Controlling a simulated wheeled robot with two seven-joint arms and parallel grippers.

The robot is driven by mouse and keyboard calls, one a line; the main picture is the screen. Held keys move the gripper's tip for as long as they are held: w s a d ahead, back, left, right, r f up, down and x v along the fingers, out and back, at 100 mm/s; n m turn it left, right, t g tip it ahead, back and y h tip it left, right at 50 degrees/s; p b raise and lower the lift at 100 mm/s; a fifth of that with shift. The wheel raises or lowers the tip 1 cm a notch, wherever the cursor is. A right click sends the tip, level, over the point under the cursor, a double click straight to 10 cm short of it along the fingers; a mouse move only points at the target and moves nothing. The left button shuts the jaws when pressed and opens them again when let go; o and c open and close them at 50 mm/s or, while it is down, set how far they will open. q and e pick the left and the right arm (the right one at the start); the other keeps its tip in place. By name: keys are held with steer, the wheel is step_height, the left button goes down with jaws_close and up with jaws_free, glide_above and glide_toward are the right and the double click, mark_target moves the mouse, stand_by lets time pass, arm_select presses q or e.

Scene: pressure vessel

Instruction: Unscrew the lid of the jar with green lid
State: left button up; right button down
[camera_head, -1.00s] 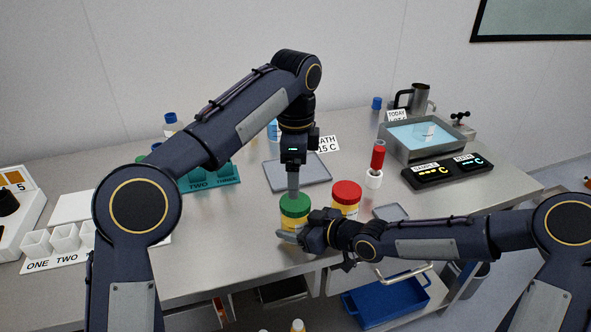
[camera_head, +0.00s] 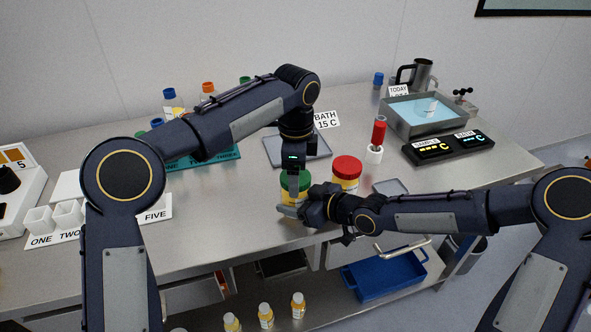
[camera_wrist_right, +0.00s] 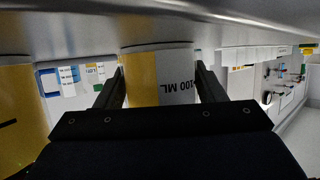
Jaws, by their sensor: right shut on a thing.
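The jar with the green lid (camera_head: 285,194) stands on the bench near its front edge. My right gripper (camera_head: 292,209) is shut on the body of this jar from the right front. In the right wrist view its fingers flank the jar's yellow body (camera_wrist_right: 142,80) with a white "100 ML" label. My left gripper (camera_head: 293,173) points straight down at the top of the green lid and covers part of it. Its fingers are seen edge-on, so their opening and whether they press on the lid cannot be told.
A red-lidded jar (camera_head: 346,172) stands close to the right of the green-lidded jar. A grey tray (camera_head: 317,152) lies behind. A white holder with a red-topped item (camera_head: 376,146) is farther right. A water bath (camera_head: 388,120) stands at the back right.

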arm_select(q)
steer(key=c, duration=0.7)
steer(key=n, duration=0.3)
steer(key=shift+c, duration=0.3)
steer(key=o, duration=1.1)
steer(key=shift+r, duration=2.3)
steer(key=shift+r+n, duration=0.7)
steer(key=shift+r, duration=0.85)
steer(key=shift+f, duration=3.85)
